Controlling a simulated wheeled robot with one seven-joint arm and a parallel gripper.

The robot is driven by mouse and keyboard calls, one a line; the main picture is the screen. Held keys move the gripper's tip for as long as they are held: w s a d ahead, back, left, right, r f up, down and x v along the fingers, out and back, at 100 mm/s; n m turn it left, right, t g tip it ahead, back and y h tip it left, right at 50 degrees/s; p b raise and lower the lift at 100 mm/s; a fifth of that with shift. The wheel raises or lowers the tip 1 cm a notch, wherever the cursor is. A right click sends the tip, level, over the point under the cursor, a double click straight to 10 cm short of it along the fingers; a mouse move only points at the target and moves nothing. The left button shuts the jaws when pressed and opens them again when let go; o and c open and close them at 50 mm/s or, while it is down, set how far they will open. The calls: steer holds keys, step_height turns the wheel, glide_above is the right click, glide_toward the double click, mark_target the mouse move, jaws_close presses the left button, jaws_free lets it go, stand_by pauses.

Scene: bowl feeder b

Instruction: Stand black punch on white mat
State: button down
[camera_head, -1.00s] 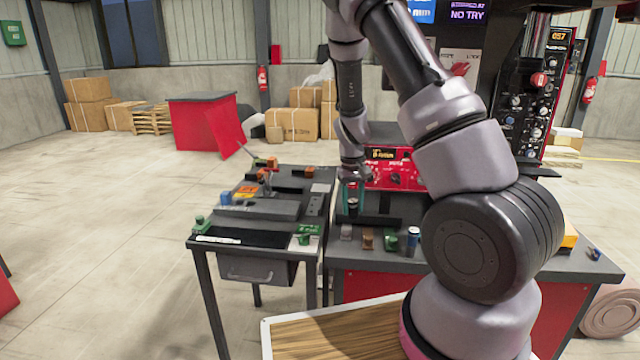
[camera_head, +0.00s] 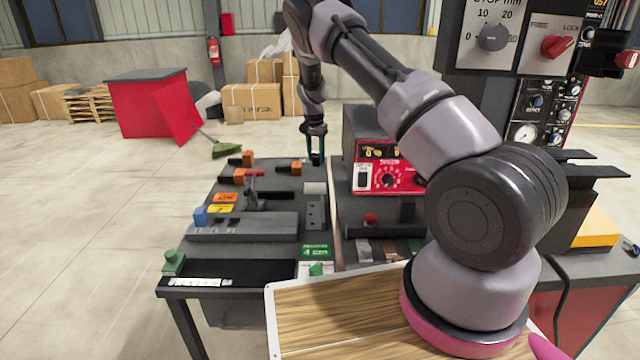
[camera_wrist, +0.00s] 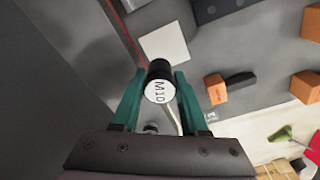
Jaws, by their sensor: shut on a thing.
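The black punch (camera_wrist: 159,70) is a short dark cylinder with a white end face marked "M10". It is held between the two teal fingers of my gripper (camera_wrist: 157,95), which are shut on it. In the head view my gripper (camera_head: 316,158) is at the far right of the left table, and the punch is too small to make out clearly there.
Orange-and-black pieces (camera_head: 240,177) lie at the back left of the table. A grey slotted block (camera_head: 243,228) with a blue piece stands in the middle. A red-fronted box (camera_head: 388,178) stands close right of my gripper. A green brush (camera_head: 227,150) shows beyond the table.

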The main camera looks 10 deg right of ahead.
steer(key=shift+w+a+f, duration=0.15)
steer(key=shift+w, duration=0.4)
steer(key=shift+w+f, duration=0.15)
steer(key=shift+f, duration=0.2)
step_height(320, 180, down, 9)
steer(key=shift+f, duration=0.2)
steer(key=shift+c, duration=2.2)
jaws_free()
steer(key=r, duration=1.2)
steer(key=shift+s+a+r, duration=0.15)
steer(key=shift+s+a, duration=0.1)
steer(key=shift+s, duration=0.15)
